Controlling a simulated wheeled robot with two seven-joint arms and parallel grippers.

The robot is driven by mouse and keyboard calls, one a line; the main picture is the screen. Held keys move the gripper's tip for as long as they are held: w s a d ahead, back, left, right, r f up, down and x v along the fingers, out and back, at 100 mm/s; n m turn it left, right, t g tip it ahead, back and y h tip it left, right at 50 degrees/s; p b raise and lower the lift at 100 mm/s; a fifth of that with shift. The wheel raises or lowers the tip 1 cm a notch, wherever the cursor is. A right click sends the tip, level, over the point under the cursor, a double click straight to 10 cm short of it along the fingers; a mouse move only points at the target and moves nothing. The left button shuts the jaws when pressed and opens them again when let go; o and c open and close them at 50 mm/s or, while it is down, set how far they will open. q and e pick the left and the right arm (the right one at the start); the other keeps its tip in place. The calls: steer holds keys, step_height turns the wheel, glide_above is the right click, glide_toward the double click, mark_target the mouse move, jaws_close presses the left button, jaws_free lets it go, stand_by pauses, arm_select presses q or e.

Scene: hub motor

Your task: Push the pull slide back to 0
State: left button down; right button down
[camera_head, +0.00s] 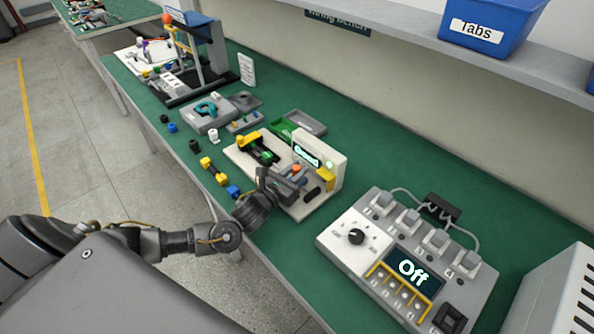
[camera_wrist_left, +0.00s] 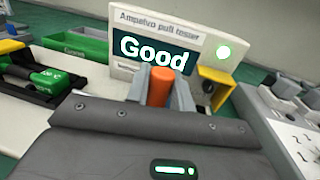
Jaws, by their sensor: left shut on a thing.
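The white pull tester (camera_head: 325,170) stands on the green bench, with a lit "Good" display and a lit green lamp; its panel also shows in the left wrist view (camera_wrist_left: 200,22). An orange upright handle (camera_wrist_left: 162,86), which looks like the pull slide's grip, stands in front of the display. My left gripper (camera_head: 290,180) reaches in from the left at the tester's front and is shut on the orange handle. The gripper hides the slide's track and any scale, so its position cannot be read. My right gripper is not in view.
A grey control box (camera_head: 352,262) with a knob and "Off" display sits to the right. A black fixture with green parts (camera_head: 258,150) is left of the display. Yellow and blue pieces (camera_head: 221,179) lie near the bench's front edge. A blue "Tabs" bin (camera_head: 490,22) sits on the shelf.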

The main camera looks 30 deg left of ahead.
arm_select(q)
steer(key=a, duration=0.1)
steer(key=w+a, duration=0.1)
steer(key=a, duration=0.3)
steer(key=shift+w+a+r, duration=0.1)
steer(key=shift+w, duration=0.3)
steer(key=c, duration=1.6)
jaws_free()
steer(key=o, duration=0.3)
steer(key=shift+a, duration=0.15)
steer(key=shift+o, duration=0.2)
steer(key=shift+s, duration=0.25)
steer(key=s, duration=0.3)
steer(key=s+a, duration=0.1)
steer(key=s, duration=0.1)
steer(key=s+b, duration=0.1)
steer(key=s, duration=0.2)
steer(key=shift+s+a, duration=0.2)
steer(key=shift+s, duration=0.15)
steer(key=shift+s+a, duration=0.15)
steer(key=shift+s, duration=0.6)
